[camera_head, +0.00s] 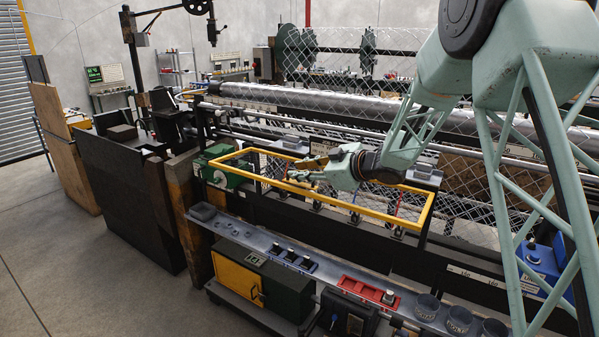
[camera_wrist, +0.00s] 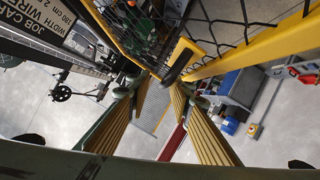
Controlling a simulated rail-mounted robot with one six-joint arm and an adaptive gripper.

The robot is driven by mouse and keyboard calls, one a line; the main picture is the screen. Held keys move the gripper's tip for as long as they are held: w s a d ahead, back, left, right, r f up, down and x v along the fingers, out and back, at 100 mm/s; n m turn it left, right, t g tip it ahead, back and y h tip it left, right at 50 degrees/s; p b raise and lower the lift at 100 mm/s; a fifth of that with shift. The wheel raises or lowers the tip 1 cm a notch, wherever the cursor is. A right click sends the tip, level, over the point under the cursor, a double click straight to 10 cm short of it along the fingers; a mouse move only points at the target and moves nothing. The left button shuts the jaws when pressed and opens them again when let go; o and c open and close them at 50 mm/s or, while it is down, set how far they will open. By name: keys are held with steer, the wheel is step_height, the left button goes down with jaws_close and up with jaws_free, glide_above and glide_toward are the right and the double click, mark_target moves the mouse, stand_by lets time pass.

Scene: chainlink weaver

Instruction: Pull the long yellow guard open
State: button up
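The long yellow guard (camera_head: 345,206) is a rectangular bar frame with wire mesh along the front of the machine. My gripper (camera_head: 292,176) hangs over the guard's left half, pointing left. In the wrist view, a corner of yellow bars (camera_wrist: 240,52) fills the upper right, with mesh behind it. A short dark handle-like piece (camera_wrist: 178,64) sits on the bars, just above the right fingertip. Nothing is seen between the fingers. Whether a fingertip touches the dark piece I cannot tell.
A grey shelf (camera_head: 340,272) with a red tray (camera_head: 369,294), small parts and cups runs in front of the guard. A yellow-doored cabinet (camera_head: 238,278) stands below it. A long roller (camera_head: 320,100) and hanging chainlink mesh lie behind. Open floor (camera_head: 95,270) is at left.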

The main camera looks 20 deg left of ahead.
steer(key=shift+s+d+f, duration=0.1)
steer(key=shift+v, duration=5.9)
